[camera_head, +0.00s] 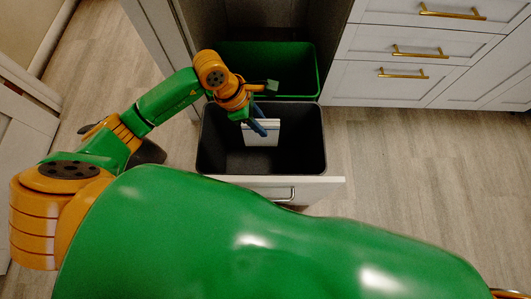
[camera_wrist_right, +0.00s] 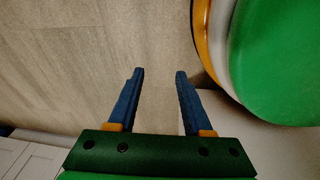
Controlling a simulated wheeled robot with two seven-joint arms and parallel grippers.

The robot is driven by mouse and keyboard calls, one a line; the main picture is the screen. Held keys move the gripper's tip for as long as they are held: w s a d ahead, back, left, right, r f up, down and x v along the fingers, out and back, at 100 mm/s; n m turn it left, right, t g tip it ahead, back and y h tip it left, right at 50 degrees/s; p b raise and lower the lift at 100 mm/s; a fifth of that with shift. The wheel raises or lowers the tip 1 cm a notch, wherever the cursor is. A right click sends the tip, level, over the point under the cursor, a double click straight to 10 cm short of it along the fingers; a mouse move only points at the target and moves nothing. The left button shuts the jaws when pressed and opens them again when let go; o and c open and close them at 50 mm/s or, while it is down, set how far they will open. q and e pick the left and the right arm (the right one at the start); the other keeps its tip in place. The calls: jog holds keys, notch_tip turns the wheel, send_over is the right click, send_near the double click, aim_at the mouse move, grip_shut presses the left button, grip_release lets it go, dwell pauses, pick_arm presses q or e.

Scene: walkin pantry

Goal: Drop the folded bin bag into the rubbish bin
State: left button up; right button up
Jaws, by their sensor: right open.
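The rubbish bin is a black open-topped bin (camera_head: 215,150) in a pulled-out drawer in the head view. The folded bin bag (camera_head: 268,136), a pale flat square with darker lines, shows upright over the bin's opening. My left gripper (camera_head: 261,124) reaches in from above, its blue fingers at the bag's upper left part, one in front and the other seeming to pass behind. It looks shut on the bag. The bag's height above the bin floor is hard to judge. My right gripper (camera_wrist_right: 160,75) is open and empty in the right wrist view, above the floor.
A green bin (camera_head: 300,68) stands behind the black bin in the same drawer. The white drawer front (camera_head: 322,188) with its handle is on the near side. White cabinet drawers (camera_head: 400,65) stand at the right. The wooden floor (camera_head: 420,160) on the right is clear.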

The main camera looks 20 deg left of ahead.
pick_arm(q)
jog(key=o, duration=0.3)
jog(key=shift+o, duration=0.2)
pick_arm(e)
jog(key=shift+s+a, duration=0.1)
pick_arm(q)
jog(key=p+v, duration=0.1)
jog(key=v, duration=0.6)
jog(key=shift+r, duration=0.1)
pick_arm(e)
jog(key=shift+s+a+r, duration=0.25)
jog(key=shift+s+r, duration=0.35)
